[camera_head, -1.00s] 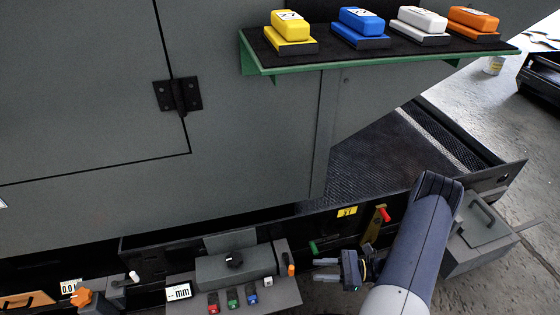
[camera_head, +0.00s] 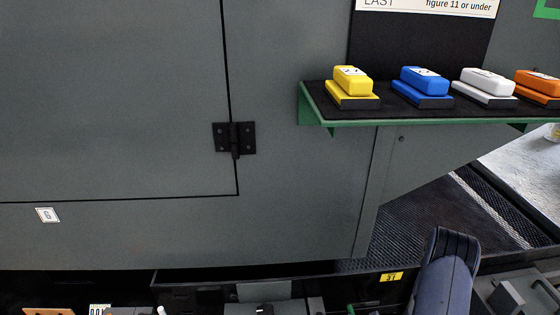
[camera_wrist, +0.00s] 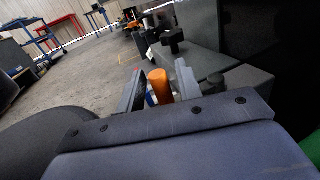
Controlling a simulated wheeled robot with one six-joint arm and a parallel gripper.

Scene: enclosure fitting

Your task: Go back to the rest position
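My gripper (camera_wrist: 160,70) shows in the wrist view as two grey fingers standing apart. An orange cylinder (camera_wrist: 160,86) appears between them, apparently beyond the fingertips, with bits of blue and white beside it. I see no grip on anything. In the head view my arm (camera_head: 445,285) enters at the lower right, and my gripper is below the picture's edge.
A green-edged shelf (camera_head: 420,122) carries yellow (camera_head: 352,80), blue (camera_head: 424,80), white (camera_head: 487,82) and orange (camera_head: 540,84) blocks on bases. A grey cabinet wall (camera_head: 110,110) with a black hinge (camera_head: 235,138) fills the left. Open floor (camera_wrist: 70,85) shows in the wrist view.

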